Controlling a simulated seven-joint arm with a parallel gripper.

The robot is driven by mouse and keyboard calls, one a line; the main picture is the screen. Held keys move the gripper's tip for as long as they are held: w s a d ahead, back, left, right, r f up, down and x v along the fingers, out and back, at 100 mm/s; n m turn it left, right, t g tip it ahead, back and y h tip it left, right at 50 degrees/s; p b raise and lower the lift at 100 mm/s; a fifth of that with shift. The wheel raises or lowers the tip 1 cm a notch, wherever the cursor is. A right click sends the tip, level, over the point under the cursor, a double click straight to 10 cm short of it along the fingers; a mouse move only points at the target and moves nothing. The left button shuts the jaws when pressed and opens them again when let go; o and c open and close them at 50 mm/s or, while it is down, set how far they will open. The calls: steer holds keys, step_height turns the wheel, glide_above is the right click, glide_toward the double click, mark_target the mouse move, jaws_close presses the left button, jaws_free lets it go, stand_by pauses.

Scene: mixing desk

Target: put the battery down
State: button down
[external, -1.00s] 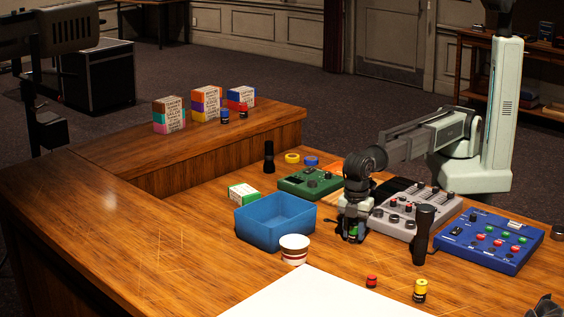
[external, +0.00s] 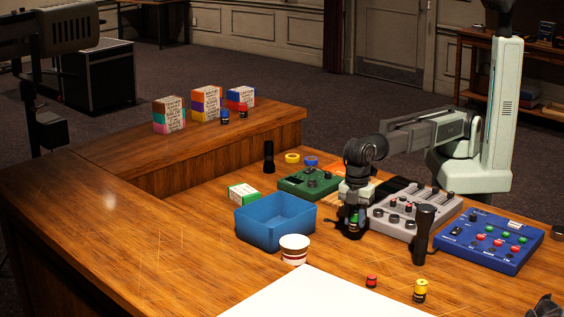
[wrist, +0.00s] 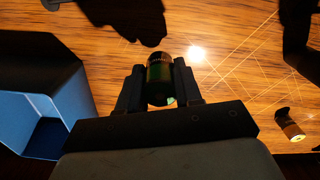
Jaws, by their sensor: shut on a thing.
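My gripper (external: 353,225) is shut on a small green and dark battery (wrist: 160,72). It points down over the wooden desk, right of the blue bin and in front of the grey mixer. In the wrist view the battery stands upright between the two fingers of my gripper (wrist: 156,82). In the external view the battery (external: 353,219) is small and partly hidden by the fingers. Whether its lower end touches the desk I cannot tell.
A blue open bin (external: 268,244) and a striped cup (external: 294,247) are to the left. A grey mixer (external: 408,222), a black flashlight (external: 423,235) and a blue box (external: 490,240) are right. White sheet (external: 310,295) lies in front.

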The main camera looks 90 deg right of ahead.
mark_target(355, 211)
step_height(355, 211, up, 6)
steer(key=shift+f, duration=0.1)
steer(key=w+d+r+m, duration=0.3)
steer(key=w+d, duration=0.5)
steer(key=w, duration=0.3)
steer(key=w+d+r+m, duration=0.2)
steer(key=w+d+m, duration=0.1)
steer(key=w+d, duration=0.65)
steer(key=w+d+r+m, duration=0.3)
steer(key=w+d, duration=0.4)
steer(key=w, duration=0.5)
steer(key=w+d+r+m, duration=0.25)
steer(key=w+d, duration=0.25)
steer(key=d, duration=0.7)
steer(key=w+d+r+m, duration=0.25)
steer(key=w+d, duration=0.35)
steer(key=d, duration=0.6)
steer(key=w+d+r+m, duration=0.25)
steer(key=w+d, duration=0.25)
steer(key=d, duration=0.7)
steer(key=shift+w+a+f, duration=0.1)
steer(key=shift+f, duration=2.45)
steer(key=shift+w+a+f, duration=0.1)
steer(key=shift+f, duration=2.45)
steer(key=c, duration=0.8)
jaws_free()
steer(key=shift+o, duration=0.2)
